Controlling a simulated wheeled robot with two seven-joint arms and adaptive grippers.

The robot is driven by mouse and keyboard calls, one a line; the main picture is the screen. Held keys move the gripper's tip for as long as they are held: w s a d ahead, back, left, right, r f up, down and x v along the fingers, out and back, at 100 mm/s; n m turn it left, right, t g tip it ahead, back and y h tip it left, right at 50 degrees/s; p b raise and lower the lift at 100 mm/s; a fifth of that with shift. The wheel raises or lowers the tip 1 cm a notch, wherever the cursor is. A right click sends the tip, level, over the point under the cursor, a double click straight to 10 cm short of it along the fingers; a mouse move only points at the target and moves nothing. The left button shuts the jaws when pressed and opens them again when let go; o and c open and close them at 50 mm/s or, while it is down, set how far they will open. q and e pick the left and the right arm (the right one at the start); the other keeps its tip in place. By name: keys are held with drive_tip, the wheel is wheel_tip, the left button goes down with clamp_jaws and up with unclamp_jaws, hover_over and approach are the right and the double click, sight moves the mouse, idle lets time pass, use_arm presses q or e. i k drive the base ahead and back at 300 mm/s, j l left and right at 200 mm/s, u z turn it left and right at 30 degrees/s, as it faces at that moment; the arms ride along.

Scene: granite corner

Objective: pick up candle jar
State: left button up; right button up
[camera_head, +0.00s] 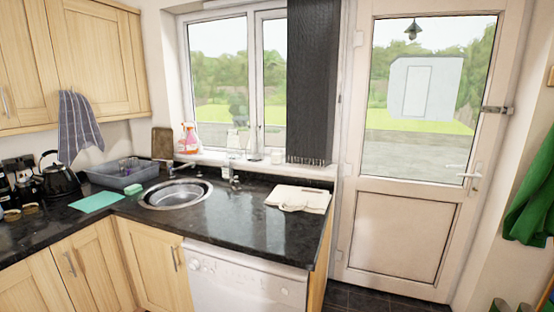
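I cannot pick out a candle jar for certain. Small pale, jar-like items (277,156) stand on the windowsill behind the sink, too small to identify. Several dark containers (27,188) stand on the counter at the far left, and I cannot tell what they are. Neither of my grippers is in view.
A black granite counter (240,215) runs under the window, with a round steel sink (175,194). A black kettle (60,178), grey dish tub (122,174), green cloth (95,201) and folded pale cloth (298,198) lie on it. Its front right is clear.

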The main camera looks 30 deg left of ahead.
sight(276, 154)
drive_tip(key=i+l+u, duration=0.35)
drive_tip(key=i, duration=0.25)
drive_tip(key=i+l+u, duration=0.35)
drive_tip(key=i+l, duration=0.15)
drive_tip(key=i, duration=0.1)
